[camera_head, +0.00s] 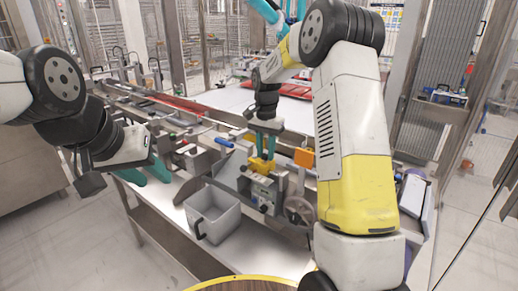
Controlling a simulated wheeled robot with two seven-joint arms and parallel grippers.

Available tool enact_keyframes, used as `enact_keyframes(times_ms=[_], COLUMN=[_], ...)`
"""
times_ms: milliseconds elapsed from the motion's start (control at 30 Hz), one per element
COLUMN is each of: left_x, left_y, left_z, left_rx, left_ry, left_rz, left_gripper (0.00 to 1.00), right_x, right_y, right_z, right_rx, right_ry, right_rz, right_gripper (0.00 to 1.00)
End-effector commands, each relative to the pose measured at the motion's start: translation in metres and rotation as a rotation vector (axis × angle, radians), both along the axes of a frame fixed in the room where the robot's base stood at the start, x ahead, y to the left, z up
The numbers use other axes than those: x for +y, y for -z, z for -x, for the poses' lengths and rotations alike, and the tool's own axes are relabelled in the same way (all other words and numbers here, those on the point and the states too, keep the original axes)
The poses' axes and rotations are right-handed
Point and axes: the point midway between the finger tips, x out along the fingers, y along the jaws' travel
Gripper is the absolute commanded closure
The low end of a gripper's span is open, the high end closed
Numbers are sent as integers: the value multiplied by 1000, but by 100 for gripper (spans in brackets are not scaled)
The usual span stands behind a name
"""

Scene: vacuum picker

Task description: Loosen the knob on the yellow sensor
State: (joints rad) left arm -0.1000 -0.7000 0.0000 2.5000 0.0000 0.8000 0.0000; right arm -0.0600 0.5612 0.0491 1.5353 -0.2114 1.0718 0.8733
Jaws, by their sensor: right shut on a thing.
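The yellow sensor (262,166) sits on the machine's small bracket near the middle of the view. My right gripper (266,148) points down at it from above, its teal fingers shut at the top of the sensor. The knob is too small and too covered by the fingers to make out. My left gripper (146,173) is off to the left, away from the sensor. Its teal fingers are spread apart with nothing between them.
A grey open bin (212,214) stands on the light bench in front of the machine. An orange box (304,157) and a handwheel (299,210) are close to the sensor on the right. My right arm hides part of the machine.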

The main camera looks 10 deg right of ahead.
Motion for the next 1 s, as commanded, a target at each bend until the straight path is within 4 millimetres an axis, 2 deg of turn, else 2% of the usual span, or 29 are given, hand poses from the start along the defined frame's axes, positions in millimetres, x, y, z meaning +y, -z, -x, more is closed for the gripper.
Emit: enact_keyframes(times_ms=[1000], left_x=[0], left_y=[0], left_z=[0], left_rx=[0], left_ry=[0], left_rz=[0], left_gripper=[64], right_x=[-1], right_y=[-1], right_z=[0], right_rx=[-2], right_ry=[-937], right_rz=[0], right_gripper=[100])
